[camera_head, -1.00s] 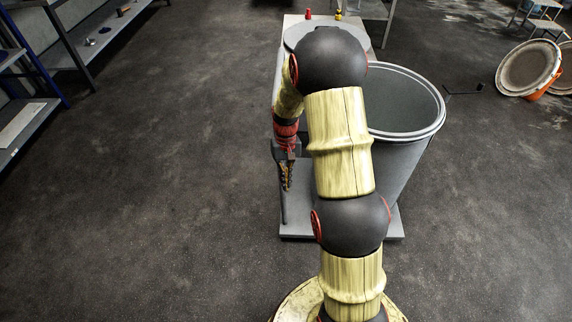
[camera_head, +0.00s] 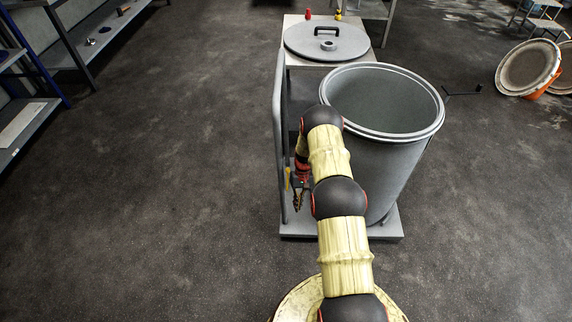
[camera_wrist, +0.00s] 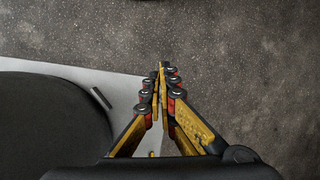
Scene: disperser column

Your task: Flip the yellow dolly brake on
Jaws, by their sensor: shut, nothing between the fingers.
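The grey dolly (camera_head: 385,232) carries a large grey bin and has an upright handle on its left side. A small yellow piece (camera_head: 287,178) shows by that handle's left post; it may be the brake, but its position and setting are unclear. My gripper (camera_head: 298,206) hangs low between the handle side and the bin, just right of the yellow piece. In the wrist view my gripper (camera_wrist: 162,68) is shut and empty, its fingertips over the edge of the light dolly deck (camera_wrist: 118,84). My arm hides part of the deck.
The open bin (camera_head: 400,160) stands close to the right of my gripper. Behind it, a grey lid (camera_head: 327,42) lies on a low table (camera_head: 298,22). Open floor (camera_head: 180,190) lies left of the dolly. Shelves (camera_head: 75,50) stand far left.

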